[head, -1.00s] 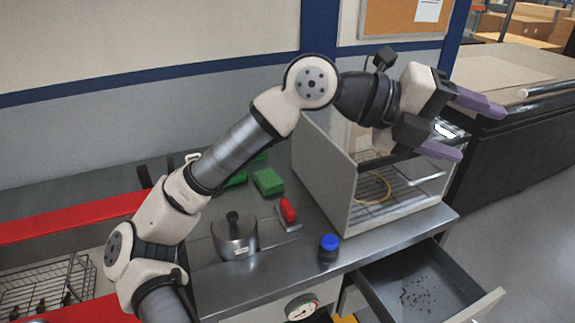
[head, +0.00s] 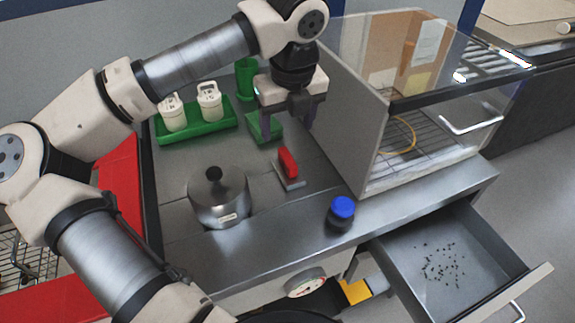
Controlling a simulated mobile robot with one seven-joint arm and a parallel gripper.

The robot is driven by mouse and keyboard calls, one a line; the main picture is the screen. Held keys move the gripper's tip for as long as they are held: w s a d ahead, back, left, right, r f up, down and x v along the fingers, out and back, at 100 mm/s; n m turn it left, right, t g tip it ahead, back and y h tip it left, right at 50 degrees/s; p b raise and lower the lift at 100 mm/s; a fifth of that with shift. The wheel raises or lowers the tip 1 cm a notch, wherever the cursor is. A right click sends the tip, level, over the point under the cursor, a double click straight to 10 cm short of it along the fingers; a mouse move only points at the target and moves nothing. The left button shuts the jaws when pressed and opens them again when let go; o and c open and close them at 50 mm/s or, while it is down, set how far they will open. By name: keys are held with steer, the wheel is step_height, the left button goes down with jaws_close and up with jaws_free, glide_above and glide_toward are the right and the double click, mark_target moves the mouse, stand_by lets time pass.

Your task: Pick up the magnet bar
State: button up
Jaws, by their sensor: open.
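The magnet bar, seemingly the red block on a flat grey base (head: 289,164), lies on the steel bench, left of the glass-fronted cabinet. My gripper (head: 288,124) points down over the bench, beyond the red block in the head view. The gripper and the red block do not appear to touch. The height of the fingertips above the bench is hard to tell.
A green dish (head: 265,131) lies behind the left finger. A lidded steel pot (head: 218,197) stands left of the red block, and a blue-capped jar (head: 341,213) in front. The cabinet's side wall (head: 361,120) rises on the right. An open drawer (head: 490,267) holds small dark bits.

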mark_target(288, 157)
steer(key=f, duration=0.4)
steer(key=f+p, duration=0.1)
steer(key=f, duration=0.1)
steer(key=shift+w+a+f, duration=0.15)
steer(key=shift+w, duration=0.2)
steer(key=shift+f+p, duration=0.55)
steer(key=shift+w+f+p, duration=0.2)
steer(key=shift+f+p, duration=0.15)
steer(key=shift+f, duration=0.7)
steer(key=shift+w+f+p, duration=0.2)
steer(key=shift+f+p, duration=0.15)
steer(key=shift+f, duration=0.7)
steer(key=shift+c, duration=0.5)
steer(key=c, duration=1.1)
steer(key=shift+c, duration=0.2)
step_height(288, 157, up, 20)
steer(key=b, duration=0.4)
